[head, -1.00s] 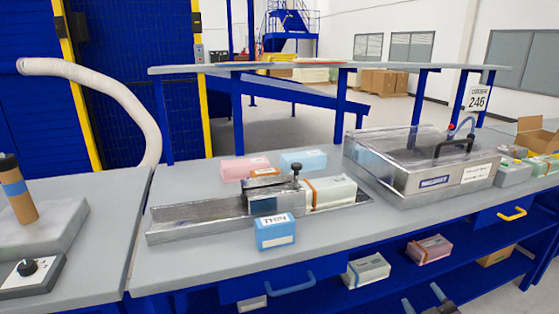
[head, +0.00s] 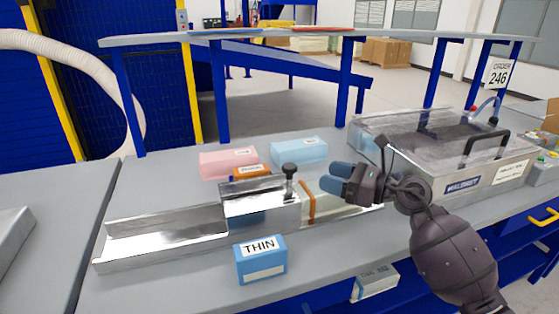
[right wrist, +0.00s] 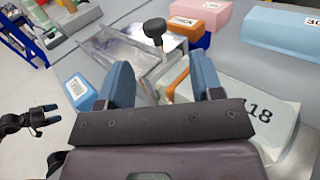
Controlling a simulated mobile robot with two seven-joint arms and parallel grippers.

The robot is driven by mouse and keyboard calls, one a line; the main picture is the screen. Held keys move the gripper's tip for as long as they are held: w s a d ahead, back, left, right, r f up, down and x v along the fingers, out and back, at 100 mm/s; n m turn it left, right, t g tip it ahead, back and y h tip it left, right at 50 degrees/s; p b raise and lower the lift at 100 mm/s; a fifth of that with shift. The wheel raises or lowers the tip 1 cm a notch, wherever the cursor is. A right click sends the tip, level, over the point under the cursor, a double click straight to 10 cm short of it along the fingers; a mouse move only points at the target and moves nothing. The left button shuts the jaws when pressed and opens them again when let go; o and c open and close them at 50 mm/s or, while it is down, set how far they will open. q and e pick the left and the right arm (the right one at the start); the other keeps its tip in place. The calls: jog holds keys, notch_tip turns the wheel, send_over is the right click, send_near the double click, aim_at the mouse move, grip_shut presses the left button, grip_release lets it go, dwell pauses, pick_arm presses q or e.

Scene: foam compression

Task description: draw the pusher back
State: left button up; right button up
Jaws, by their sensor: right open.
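A metal trough (head: 165,232) lies along the bench, with a steel block-like slide (head: 262,205) on it that looks like the pusher. A black knob (head: 289,171) stands on the slide; it also shows in the right wrist view (right wrist: 154,29). A pale block (head: 333,210) with an orange band (head: 308,203) lies right of the slide; the right wrist view shows "118" on it (right wrist: 262,112). My right gripper (head: 338,180) is open, above the pale block and right of the knob, touching neither visibly. My left gripper (right wrist: 47,115) shows small in the right wrist view, fingers apart.
A blue THIN box (head: 261,260) stands in front of the trough. Pink (head: 228,162), light blue (head: 299,150) and orange (head: 251,172) blocks lie behind it. A clear-lidded machine (head: 445,150) stands at right. The bench left of the THIN box is clear.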

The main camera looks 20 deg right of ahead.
aim_at(296, 168)
jog(key=shift+n, duration=0.3)
jog(key=x, duration=0.9)
jog(key=shift+s+a, duration=0.25)
jog(key=shift+s, duration=0.15)
jog(key=shift+x, duration=0.85)
pick_arm(q)
jog(key=shift+r, duration=0.15)
jog(key=shift+s, duration=0.15)
